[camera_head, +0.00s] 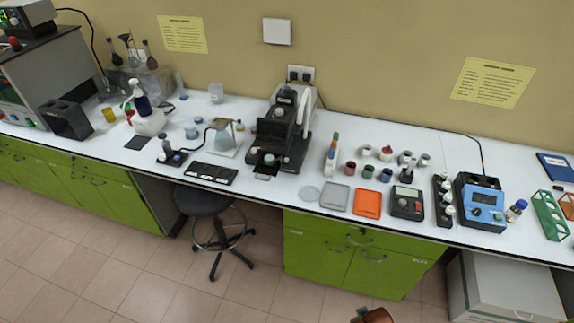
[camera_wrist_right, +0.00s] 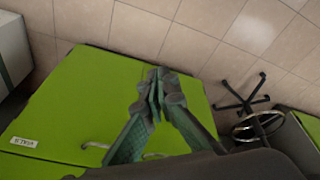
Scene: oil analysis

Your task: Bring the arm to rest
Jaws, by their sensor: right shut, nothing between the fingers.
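My right gripper (camera_wrist_right: 157,92) shows in the right wrist view. Its two green-grey fingers meet at the tips, shut with nothing between them. It hangs in front of the green cabinet doors (camera_wrist_right: 80,95), apart from the bench top. In the head view only a small brown-orange piece, which may be part of my arm, shows at the bottom edge. My left gripper is in neither view.
The long white bench (camera_head: 330,170) carries an orange tray (camera_head: 367,203), a grey tray (camera_head: 335,196), a black instrument (camera_head: 283,130) and a blue meter (camera_head: 482,200). A dark stool (camera_head: 203,201) stands before the bench, also in the wrist view (camera_wrist_right: 258,125). Tiled floor (camera_head: 100,275) is open.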

